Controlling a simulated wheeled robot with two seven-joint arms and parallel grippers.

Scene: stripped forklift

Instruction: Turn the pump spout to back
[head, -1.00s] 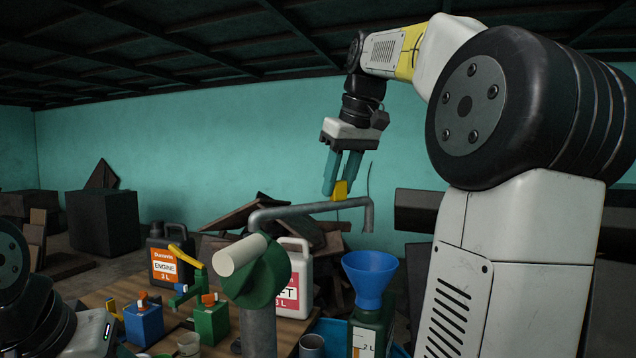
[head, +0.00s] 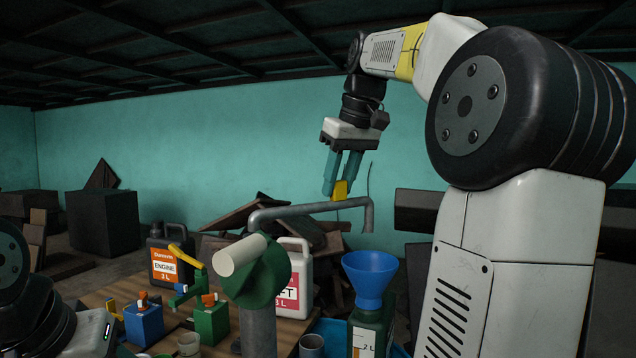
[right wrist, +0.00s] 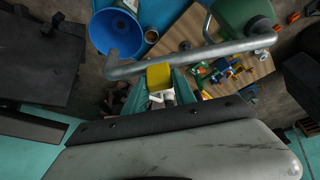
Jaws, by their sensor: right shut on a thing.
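The pump spout (head: 300,209) is a grey metal pipe. It runs from the green pump body (head: 262,272) to the right and bends down at its free end, above and behind the blue funnel. A yellow tab (head: 340,190) stands up on the spout. My right gripper (head: 339,188) comes down from above with its teal fingers shut on the yellow tab. In the right wrist view the yellow tab (right wrist: 158,76) sits between the fingertips against the spout (right wrist: 215,52). My left gripper is out of the frame; only part of my left arm shows at lower left.
A blue funnel (head: 370,274) stands in a dark green container (head: 371,330) at the front right. The air around the spout is clear.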

